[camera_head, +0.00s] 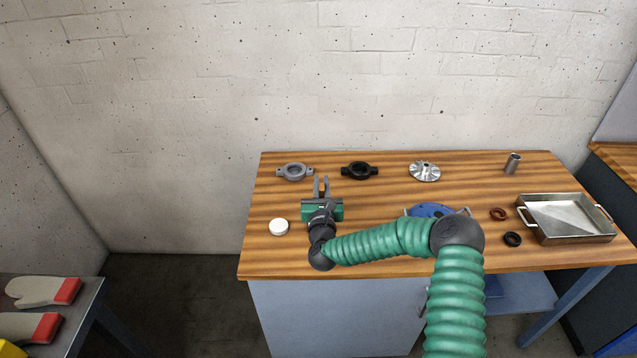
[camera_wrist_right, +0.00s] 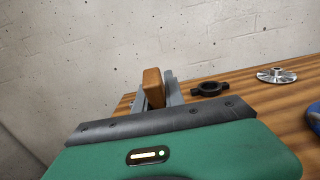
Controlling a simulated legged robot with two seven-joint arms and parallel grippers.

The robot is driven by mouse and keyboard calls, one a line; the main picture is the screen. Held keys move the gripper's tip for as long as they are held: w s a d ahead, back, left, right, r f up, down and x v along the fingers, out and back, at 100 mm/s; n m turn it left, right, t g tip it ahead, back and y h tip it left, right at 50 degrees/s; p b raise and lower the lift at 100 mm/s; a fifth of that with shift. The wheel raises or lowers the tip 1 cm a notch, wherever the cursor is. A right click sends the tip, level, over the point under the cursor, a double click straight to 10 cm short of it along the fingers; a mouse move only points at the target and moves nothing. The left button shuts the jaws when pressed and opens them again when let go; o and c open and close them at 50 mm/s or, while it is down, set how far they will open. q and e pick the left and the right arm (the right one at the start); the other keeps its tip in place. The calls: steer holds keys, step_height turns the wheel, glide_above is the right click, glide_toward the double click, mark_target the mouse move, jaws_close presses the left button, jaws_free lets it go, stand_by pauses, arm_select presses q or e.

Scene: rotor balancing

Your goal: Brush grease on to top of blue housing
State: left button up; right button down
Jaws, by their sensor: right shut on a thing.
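The blue housing (camera_head: 432,210) lies on the workbench right of centre, partly hidden behind my right arm. Its edge also shows at the right border of the right wrist view (camera_wrist_right: 314,112). My right gripper (camera_head: 321,182) is over the left part of the bench, well left of the housing. In the right wrist view, its fingers are shut on a brown wooden piece (camera_wrist_right: 153,88), which looks like the brush handle; no bristles show. A white round tub or lid (camera_head: 279,227) sits just left of this gripper; I cannot tell if it holds grease. My left gripper is out of view.
At the back of the wooden bench (camera_head: 385,195) are a grey ring part (camera_head: 294,171), a black ring part (camera_head: 359,170), a silver impeller (camera_head: 424,171) and a metal cylinder (camera_head: 512,163). Red (camera_head: 498,214) and black (camera_head: 512,239) rings lie beside a metal tray (camera_head: 531,233) at right.

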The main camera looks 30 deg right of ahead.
steer(key=shift+r, duration=0.1)
steer(key=shift+a, duration=0.3)
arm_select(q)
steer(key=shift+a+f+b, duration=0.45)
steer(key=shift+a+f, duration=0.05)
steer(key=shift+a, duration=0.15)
arm_select(e)
steer(key=shift+a+f, duration=0.25)
steer(key=shift+a, duration=0.2)
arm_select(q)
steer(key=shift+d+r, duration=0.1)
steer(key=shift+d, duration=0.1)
arm_select(e)
steer(key=shift+d, duration=0.25)
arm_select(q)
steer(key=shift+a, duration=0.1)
arm_select(e)
steer(key=shift+a, duration=0.1)
